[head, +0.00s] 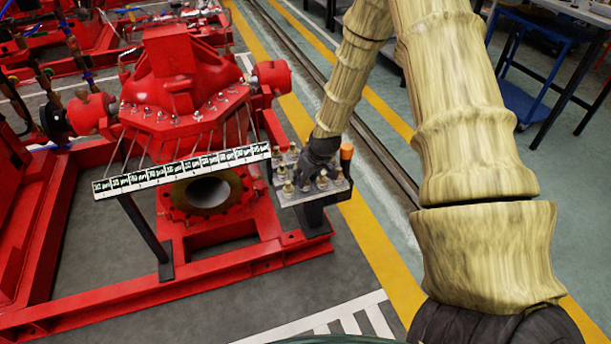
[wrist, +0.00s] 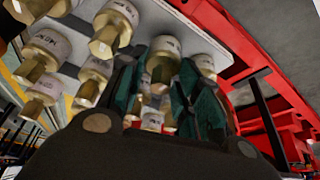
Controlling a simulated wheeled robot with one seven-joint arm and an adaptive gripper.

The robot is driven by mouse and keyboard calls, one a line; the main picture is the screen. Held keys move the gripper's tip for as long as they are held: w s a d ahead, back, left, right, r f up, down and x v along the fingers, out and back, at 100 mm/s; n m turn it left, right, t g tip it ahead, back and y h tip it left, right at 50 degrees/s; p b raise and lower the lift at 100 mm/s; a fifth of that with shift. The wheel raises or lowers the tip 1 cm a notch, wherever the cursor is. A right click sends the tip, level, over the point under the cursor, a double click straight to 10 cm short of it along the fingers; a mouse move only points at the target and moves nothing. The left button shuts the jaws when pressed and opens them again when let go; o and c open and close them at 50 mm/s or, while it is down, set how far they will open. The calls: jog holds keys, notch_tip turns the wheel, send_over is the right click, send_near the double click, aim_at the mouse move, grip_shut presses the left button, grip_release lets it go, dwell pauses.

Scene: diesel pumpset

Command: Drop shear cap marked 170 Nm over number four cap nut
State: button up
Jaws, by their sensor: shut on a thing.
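My gripper (head: 318,165) is down among the shear caps on a grey tray (head: 316,197), right of the red pump. In the wrist view, my gripper (wrist: 162,85) has its dark teal fingers on either side of one brass and white cap (wrist: 162,60) and is shut on it. Its marking is too blurred to read. Other caps (head: 288,187) stand around it; they also show in the wrist view (wrist: 115,22). Small cap nuts (head: 147,112) line the pump's sloping front. I cannot tell which is number four.
A white strip with printed labels (head: 185,170) runs along the front of the pump on a dark post (head: 145,235). An orange-topped post (head: 346,152) stands at the tray's right corner. A red frame (head: 150,293) borders the floor below. Neighbouring caps crowd the fingers.

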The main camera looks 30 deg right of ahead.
jog(key=shift+f, duration=0.5)
jog(key=o, duration=1.3)
jog(key=shift+v, duration=6)
notch_tip(320, 180, up, 7)
jog(key=p, duration=0.6)
jog(key=shift+p, duration=0.3)
jog(key=shift+f, duration=0.1)
